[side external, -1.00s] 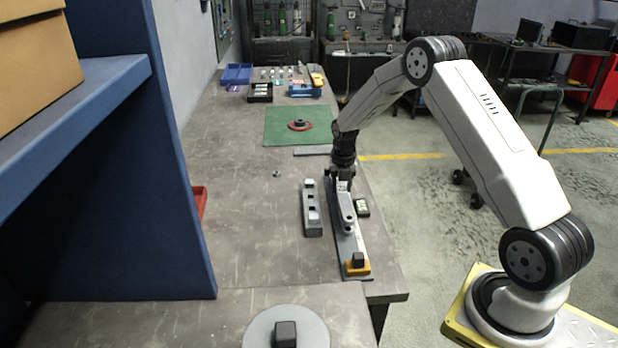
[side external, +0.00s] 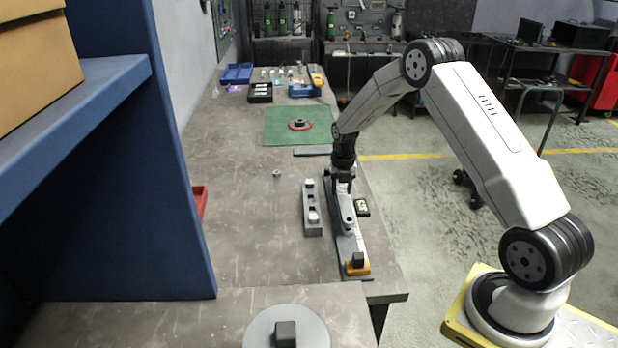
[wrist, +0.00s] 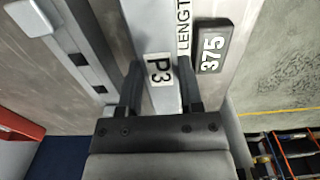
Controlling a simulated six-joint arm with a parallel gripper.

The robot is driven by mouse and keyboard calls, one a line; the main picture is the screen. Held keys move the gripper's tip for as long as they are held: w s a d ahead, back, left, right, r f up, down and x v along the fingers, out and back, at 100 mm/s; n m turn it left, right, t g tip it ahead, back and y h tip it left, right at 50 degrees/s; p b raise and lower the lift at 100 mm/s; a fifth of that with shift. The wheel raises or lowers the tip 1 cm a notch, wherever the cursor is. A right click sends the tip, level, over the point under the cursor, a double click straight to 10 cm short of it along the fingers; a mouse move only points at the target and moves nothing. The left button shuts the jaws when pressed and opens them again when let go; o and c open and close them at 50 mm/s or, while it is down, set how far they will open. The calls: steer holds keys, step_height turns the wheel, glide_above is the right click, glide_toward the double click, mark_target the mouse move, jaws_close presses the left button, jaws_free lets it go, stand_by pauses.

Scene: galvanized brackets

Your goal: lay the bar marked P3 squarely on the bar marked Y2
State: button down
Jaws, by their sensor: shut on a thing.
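My gripper (wrist: 160,92) is shut on the light grey bar marked P3 (wrist: 150,30), with one dark finger on each side of its label. The held bar also shows in the side external view (side external: 347,214), over or beside a long flat strip; the gap beneath it cannot be judged. My gripper (side external: 342,178) is at the bar's far end there. A grey bar with square holes and pale blocks (side external: 313,222) lies to the left, apart from the held bar, and shows in the wrist view (wrist: 84,62). No Y2 mark is readable.
The long strip (side external: 352,247) carries an orange block with a dark knob (side external: 357,264) at its near end. A small nut (side external: 277,173) lies left. The workbench (side external: 250,230) is mostly clear further left.

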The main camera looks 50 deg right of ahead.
steer(key=shift+f, duration=0.6)
stand_by(0.9)
steer(key=shift+c, duration=0.8)
jaws_free()
steer(key=shift+r, duration=2.95)
